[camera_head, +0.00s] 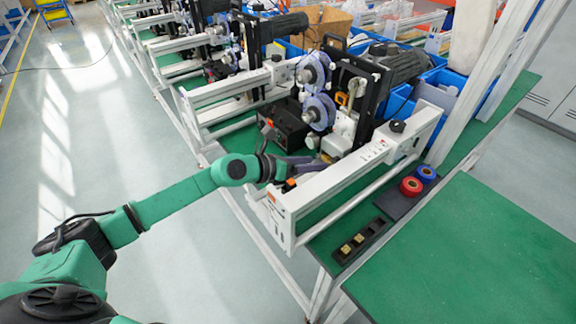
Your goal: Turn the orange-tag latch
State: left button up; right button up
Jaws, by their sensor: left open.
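My left arm comes in from the left, and its open gripper (306,167) is over the near end of the white coder frame rail (345,170). A small dark latch with an orange tag (289,184) sits on that rail end, just below and left of the fingers. I cannot tell whether the fingers touch it. An orange label (271,198) is on the rail's end face. My gripper and wrist hide part of the area behind the latch. My right gripper is not in view.
Two purple-grey reels (317,90) and a black box (289,126) stand behind the rail. A red roll (411,186) and a blue roll (426,173) lie on a dark tray at right. A black holder (361,240) is in front. The green table (470,255) is clear.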

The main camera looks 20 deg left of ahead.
pick_arm(q)
jog(key=b+v, duration=0.3)
jog(key=v, duration=0.5)
